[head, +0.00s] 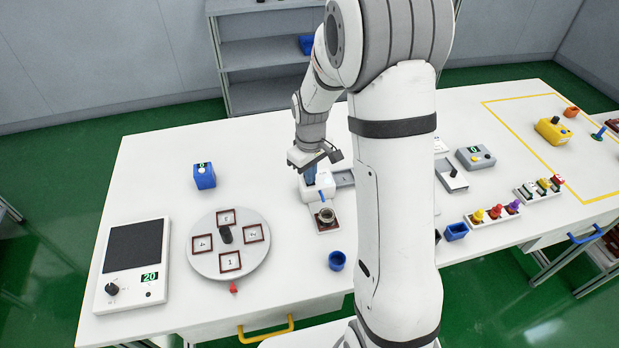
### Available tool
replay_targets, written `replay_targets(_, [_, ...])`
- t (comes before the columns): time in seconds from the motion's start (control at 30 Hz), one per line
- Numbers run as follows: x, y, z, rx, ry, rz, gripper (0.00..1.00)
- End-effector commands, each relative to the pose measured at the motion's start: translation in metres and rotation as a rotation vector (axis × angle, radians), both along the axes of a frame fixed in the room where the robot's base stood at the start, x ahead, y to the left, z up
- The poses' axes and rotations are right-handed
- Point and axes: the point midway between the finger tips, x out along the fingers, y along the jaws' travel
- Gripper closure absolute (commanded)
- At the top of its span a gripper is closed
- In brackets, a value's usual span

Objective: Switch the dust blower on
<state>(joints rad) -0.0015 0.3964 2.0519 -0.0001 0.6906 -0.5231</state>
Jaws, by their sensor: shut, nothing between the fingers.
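My gripper (310,178) points down over a small white box (327,183) near the middle of the table. Its fingers look shut and nothing shows between them. The fingertips are at or just above the box top; I cannot tell whether they touch. A small blue part (321,196) shows on the front of this box. A round metal-rimmed piece on a dark square base (326,216) sits just in front of it. No label names the dust blower, and this box may be it. I cannot make out a switch state.
A white turntable (260,262) with numbered squares and a panel reading 20 (135,262) stand at left. A blue box (204,176) is behind them. A blue cup (337,261) stands near the front edge. Grey devices (475,158) and coloured knobs (495,212) are at right.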

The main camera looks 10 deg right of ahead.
Motion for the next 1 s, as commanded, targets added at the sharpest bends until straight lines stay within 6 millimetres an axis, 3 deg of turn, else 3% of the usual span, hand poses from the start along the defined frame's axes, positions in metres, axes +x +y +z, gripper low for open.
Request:
replay_targets(0.17, [-0.001,0.000,0.004,0.000,0.004,0.000,1.00])
replay_targets(1.0, [-0.001,-0.001,0.070,0.000,0.002,-0.001,1.00])
